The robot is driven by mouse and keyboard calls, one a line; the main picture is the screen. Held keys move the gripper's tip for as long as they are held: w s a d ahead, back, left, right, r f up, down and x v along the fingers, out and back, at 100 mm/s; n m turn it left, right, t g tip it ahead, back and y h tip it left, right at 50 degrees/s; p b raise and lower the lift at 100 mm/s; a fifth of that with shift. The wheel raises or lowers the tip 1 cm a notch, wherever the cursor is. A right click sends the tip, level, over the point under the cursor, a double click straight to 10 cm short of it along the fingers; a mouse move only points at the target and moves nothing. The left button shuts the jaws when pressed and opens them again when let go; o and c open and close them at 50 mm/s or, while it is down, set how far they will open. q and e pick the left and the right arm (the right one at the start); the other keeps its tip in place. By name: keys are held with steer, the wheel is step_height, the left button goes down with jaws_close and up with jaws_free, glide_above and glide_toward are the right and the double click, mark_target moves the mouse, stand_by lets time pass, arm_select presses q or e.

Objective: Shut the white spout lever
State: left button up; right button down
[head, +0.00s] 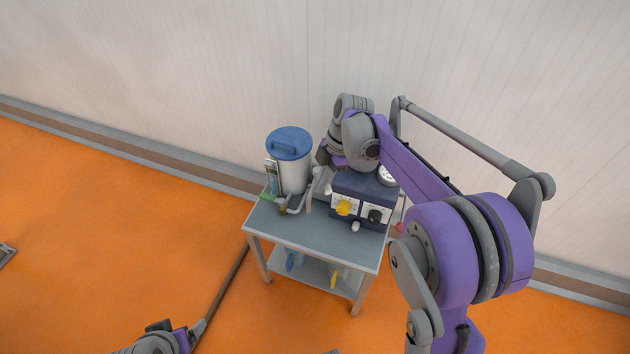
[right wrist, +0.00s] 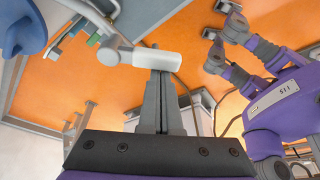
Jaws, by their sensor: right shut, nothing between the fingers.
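The white spout lever (right wrist: 150,58) shows in the right wrist view as a pale rounded handle on a grey arm, lying across the picture right at my fingertips. I cannot tell if they touch. My right gripper (right wrist: 160,76) is shut with nothing between its fingers. In the head view my right gripper (head: 322,164) is over the back of the cart, between the white canister (head: 294,178) and the dark blue box, its fingertips mostly hidden. A white piece (head: 328,189), likely the lever's handle, shows below it. My left gripper (head: 165,341) is low at the bottom edge, its jaws unclear.
The canister has a blue lid (head: 289,143). A green handle (head: 268,197) sits on the pipework at left. The dark blue box (head: 364,190) has a yellow knob (head: 344,207) and a black knob (head: 375,215). The grey cart top (head: 310,232) is clear in front.

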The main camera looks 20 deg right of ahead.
steer(key=d+n, duration=0.1)
steer(key=n, duration=0.1)
steer(key=d+n+g, duration=0.1)
steer(key=n, duration=0.1)
steer(key=shift+d+n+p, duration=0.3)
steer(key=shift+p, duration=0.05)
arm_select(q)
steer(key=shift+w+d+r, duration=0.1)
steer(key=shift+d+r, duration=0.3)
steer(key=shift+r, duration=0.3)
arm_select(e)
steer(key=shift+w+d, duration=0.2)
steer(key=shift+d, duration=0.3)
steer(key=shift+w+d, duration=0.2)
steer(key=shift+d, duration=0.4)
